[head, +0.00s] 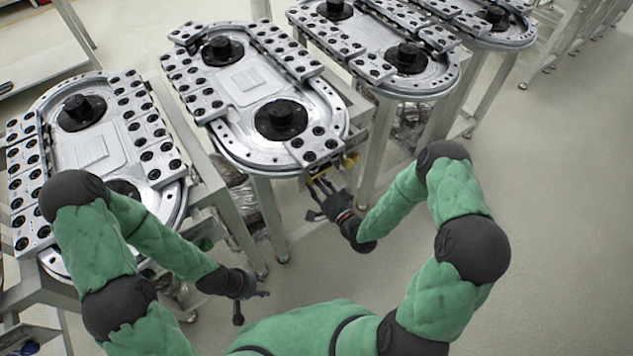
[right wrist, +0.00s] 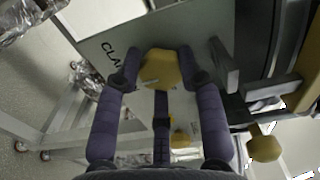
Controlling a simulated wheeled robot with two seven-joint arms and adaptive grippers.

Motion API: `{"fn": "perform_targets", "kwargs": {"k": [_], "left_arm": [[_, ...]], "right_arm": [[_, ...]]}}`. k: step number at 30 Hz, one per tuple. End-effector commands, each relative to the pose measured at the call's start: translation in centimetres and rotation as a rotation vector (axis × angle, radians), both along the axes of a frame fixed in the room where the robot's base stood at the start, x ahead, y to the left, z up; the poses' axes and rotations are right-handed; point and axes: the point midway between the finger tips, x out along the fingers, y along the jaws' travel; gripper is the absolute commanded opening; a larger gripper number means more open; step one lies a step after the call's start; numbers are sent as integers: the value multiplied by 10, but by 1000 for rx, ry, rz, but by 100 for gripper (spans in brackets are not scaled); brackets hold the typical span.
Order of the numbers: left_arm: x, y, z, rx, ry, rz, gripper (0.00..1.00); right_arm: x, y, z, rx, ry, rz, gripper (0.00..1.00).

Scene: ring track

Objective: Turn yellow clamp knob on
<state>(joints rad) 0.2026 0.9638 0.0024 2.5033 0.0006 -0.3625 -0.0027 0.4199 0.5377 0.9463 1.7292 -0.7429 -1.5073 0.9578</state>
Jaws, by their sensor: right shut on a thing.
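The yellow clamp knob (right wrist: 160,68) shows in the right wrist view, in front of a grey panel (right wrist: 108,50) whose lettering starts "CLA"; the rest is covered. My right gripper (right wrist: 160,78) is shut on this knob, with dark purple fingers on both sides of it. In the head view my right gripper (head: 318,193) reaches the front end of the middle ring track (head: 225,140), and the knob is small and partly hidden there. My left gripper (head: 252,305) hangs low in front of the tables, empty, its fingers spread apart.
Another yellow knob (right wrist: 264,146) sits right of the held one in the right wrist view. More ring tracks stand left (head: 92,148) and right (head: 385,70) on metal-legged tables. Table legs (head: 268,215) stand close to my grippers. The floor at right (head: 560,200) is clear.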

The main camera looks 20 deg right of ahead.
Motion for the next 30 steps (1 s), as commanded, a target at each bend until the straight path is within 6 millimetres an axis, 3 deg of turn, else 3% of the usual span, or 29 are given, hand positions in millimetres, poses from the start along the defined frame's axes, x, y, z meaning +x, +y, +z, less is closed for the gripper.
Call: {"fn": "perform_targets", "kwargs": {"k": [16,17,19,30], "left_arm": [[0,0,0,0,0,0,40],[0,0,0,0,0,0,40],[0,0,0,0,0,0,40],[0,0,0,0,0,0,40]], "right_arm": [[-5,5,-4,27,23,10,6],[-5,5,-4,27,23,10,41],[-4,5,-4,26,22,11,61],[-3,1,-1,23,12,3,62]]}}
